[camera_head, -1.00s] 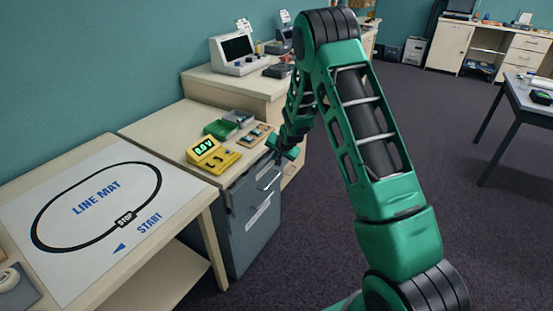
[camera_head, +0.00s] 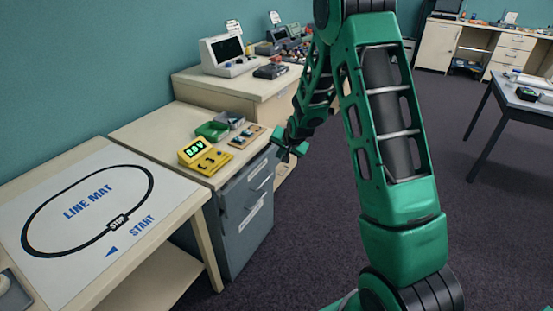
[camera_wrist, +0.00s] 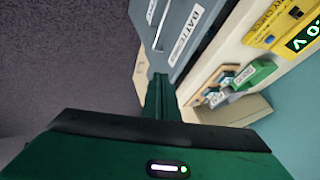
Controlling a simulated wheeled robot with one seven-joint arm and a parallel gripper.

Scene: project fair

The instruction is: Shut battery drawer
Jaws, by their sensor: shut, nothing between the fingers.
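My green gripper (camera_head: 288,151) is shut and empty, just right of the cabinet's upper front corner. Its fingers (camera_wrist: 160,82) point toward the cabinet in the wrist view; I cannot tell whether they touch it.
The bench top holds a yellow meter (camera_head: 206,156), a green box (camera_head: 211,131) and a small wooden board (camera_head: 247,137). A line mat (camera_head: 90,210) lies on the left table. A further bench (camera_head: 240,88) stands behind. The dark floor to the right is open up to a table (camera_head: 515,105).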

